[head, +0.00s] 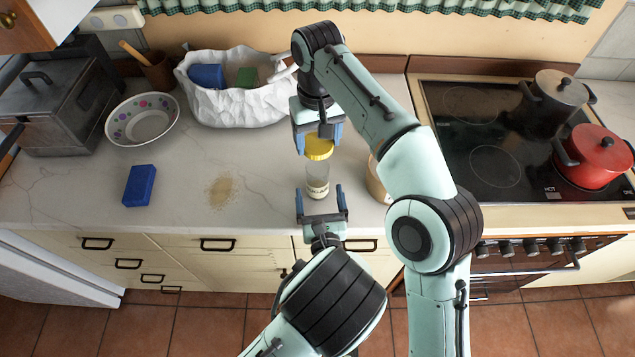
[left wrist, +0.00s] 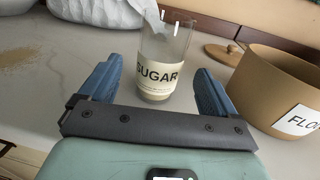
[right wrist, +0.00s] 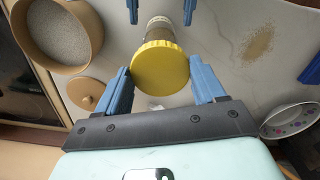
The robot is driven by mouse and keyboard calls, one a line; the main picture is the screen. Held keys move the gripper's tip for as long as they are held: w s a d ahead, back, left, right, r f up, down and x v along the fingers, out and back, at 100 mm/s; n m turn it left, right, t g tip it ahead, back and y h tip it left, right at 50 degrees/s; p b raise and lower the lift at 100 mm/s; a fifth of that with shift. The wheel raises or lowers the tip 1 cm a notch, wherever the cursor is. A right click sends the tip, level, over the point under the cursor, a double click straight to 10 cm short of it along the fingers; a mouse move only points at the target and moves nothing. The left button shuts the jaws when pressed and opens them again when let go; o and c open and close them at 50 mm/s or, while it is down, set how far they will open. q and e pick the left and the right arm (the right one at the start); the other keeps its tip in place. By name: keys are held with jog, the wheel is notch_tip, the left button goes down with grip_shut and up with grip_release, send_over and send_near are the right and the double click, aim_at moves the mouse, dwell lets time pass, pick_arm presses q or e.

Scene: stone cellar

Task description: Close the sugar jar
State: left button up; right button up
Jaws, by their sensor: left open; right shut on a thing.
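The glass sugar jar (head: 317,182) stands upright on the counter. Its SUGAR label (left wrist: 158,76) faces my left gripper, and its rim shows no lid in the left wrist view. My right gripper (head: 319,138) is shut on the round yellow lid (head: 319,150), which it holds above the jar. The lid (right wrist: 160,68) sits between the blue fingers in the right wrist view and hides part of the jar (right wrist: 158,25). My left gripper (head: 320,191) is open and low at the jar's near side, fingers spread to either side of it, not gripping.
A tan flour container (left wrist: 280,85) stands right of the jar, with a round wooden lid (left wrist: 223,54) behind it. Spilled grains (head: 220,190), a blue sponge (head: 140,185), a patterned bowl (head: 142,120) and a white basket (head: 235,105) are left. The stove (head: 480,125) is right.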

pick_arm(q)
jog(key=shift+w+a, duration=0.15)
jog(key=shift+w, duration=1.2)
jog(key=shift+w+a, duration=0.15)
jog(key=shift+w, duration=1.15)
jog(key=c, duration=1.5)
jog(key=shift+c, duration=0.2)
pick_arm(e)
send_over(318, 162)
jog(key=s, duration=0.2)
jog(key=shift+s+f, duration=0.2)
jog(key=shift+f, duration=2.3)
jog(key=shift+f, duration=0.9)
jog(key=shift+f, duration=0.5)
